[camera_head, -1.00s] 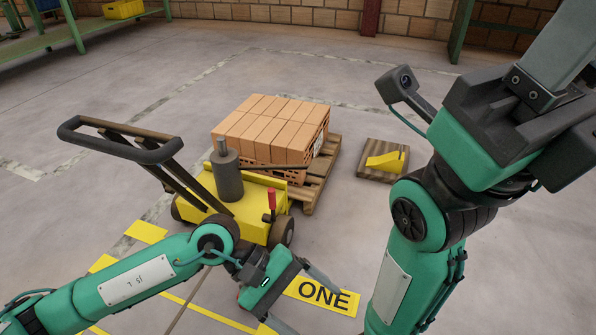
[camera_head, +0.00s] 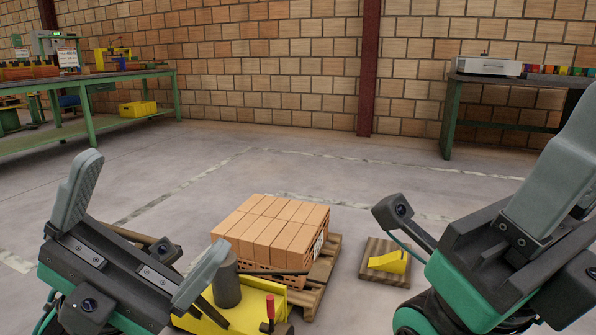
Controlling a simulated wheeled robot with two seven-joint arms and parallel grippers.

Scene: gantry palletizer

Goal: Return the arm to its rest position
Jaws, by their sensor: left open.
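My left gripper (camera_head: 152,205) is raised at the lower left of the head view. Its two grey fingers point up and stand wide apart with nothing between them. My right gripper (camera_head: 556,178) is at the right edge. One grey finger shows, leaning up and right; the rest of its jaw is cut off or hidden, so its opening is unclear. Neither gripper is seen touching anything.
Bricks (camera_head: 269,233) are stacked on a wooden pallet (camera_head: 322,268). The yellow cart (camera_head: 262,296) is partly hidden behind my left gripper. A yellow wedge (camera_head: 388,262) lies on a small board. Green-legged benches (camera_head: 88,92) stand back by the brick wall. Open floor lies between.

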